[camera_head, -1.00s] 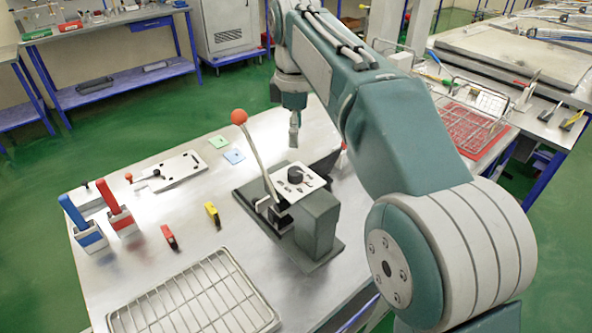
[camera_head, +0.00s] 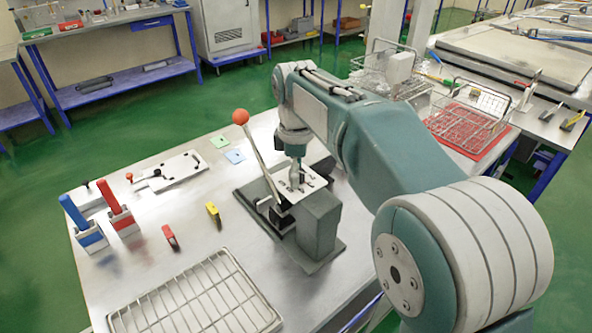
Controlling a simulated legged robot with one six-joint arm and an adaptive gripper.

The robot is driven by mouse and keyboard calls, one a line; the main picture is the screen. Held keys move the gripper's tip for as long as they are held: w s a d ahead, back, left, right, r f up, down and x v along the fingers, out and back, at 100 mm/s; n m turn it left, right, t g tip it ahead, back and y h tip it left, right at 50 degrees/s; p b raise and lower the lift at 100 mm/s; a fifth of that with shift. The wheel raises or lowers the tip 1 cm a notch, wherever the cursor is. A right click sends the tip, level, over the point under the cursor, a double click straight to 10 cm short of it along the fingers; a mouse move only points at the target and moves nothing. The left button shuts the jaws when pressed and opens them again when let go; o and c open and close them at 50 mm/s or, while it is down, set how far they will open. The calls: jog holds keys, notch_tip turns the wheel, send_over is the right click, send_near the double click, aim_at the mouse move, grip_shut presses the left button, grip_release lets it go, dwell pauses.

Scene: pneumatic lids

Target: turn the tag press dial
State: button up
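The tag press (camera_head: 318,226) stands on the metal table, a dark grey machine with a pale top plate (camera_head: 283,187) and a long lever ending in an orange-red ball (camera_head: 240,117). Its black dial is now mostly hidden behind my gripper. My gripper (camera_head: 295,186) points down over the top plate where the dial sits. Its fingers are small and blurred, so I cannot tell whether they are open, shut or touching the dial.
A wire rack (camera_head: 195,297) lies at the table's front. Blue (camera_head: 75,213) and red (camera_head: 108,197) handled tools stand in holders at the left. Small red (camera_head: 169,236) and yellow (camera_head: 213,213) pieces lie left of the press. The lever rises close to my gripper's left.

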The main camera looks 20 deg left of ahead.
grip_shut()
